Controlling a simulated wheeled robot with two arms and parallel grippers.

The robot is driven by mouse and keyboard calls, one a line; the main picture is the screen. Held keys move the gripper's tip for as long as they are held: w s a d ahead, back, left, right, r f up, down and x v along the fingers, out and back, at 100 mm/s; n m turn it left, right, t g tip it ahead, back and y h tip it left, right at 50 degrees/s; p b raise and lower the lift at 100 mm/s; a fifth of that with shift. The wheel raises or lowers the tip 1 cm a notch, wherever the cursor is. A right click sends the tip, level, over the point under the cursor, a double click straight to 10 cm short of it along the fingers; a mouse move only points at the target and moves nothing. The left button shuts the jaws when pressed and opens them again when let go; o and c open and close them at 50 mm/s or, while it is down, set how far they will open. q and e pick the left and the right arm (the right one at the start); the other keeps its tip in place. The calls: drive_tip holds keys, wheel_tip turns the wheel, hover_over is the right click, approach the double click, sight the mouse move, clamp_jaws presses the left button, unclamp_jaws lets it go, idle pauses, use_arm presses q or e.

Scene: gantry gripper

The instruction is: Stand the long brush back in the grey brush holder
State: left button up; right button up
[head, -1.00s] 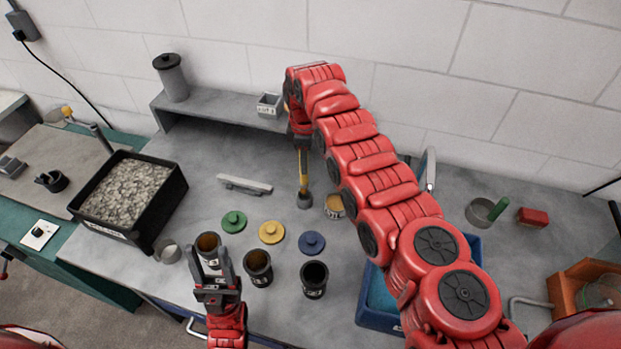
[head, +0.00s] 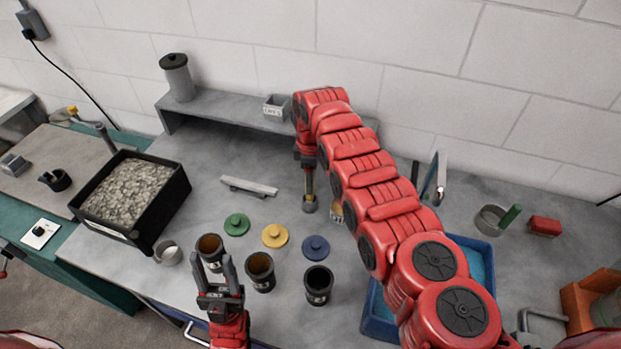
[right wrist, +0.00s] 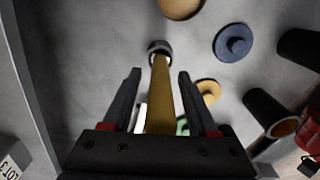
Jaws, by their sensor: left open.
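The long brush, with its yellow handle (head: 309,180), stands about upright near the middle of the bench. Its lower end meets a small grey cylinder (head: 310,204), seemingly the brush holder; how deep it sits cannot be seen. My right gripper (head: 306,164) is over the handle from above. In the right wrist view, the handle (right wrist: 161,95) runs between the two open fingers (right wrist: 159,76), with a gap on each side, down to the grey ring (right wrist: 159,46). My left gripper (head: 219,268) is open and empty at the bench front, near dark cups.
Several dark cups (head: 260,271) stand at the front, with green (head: 237,224), yellow (head: 275,235) and blue (head: 315,248) lids behind them. A grey bar (head: 248,187) lies left of the brush. A shelf (head: 225,112) runs behind. A blue tray (head: 375,318) lies under my right arm.

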drive_tip(key=shift+r, duration=0.15)
drive_tip(key=shift+r+p, duration=0.25)
drive_tip(key=shift+p, duration=0.1)
wheel_tip(320, 180, up, 12)
drive_tip(key=shift+f+p, duration=0.15)
drive_tip(key=shift+p, duration=0.7)
drive_tip(key=shift+s+f, duration=0.1)
drive_tip(key=shift+f, duration=0.05)
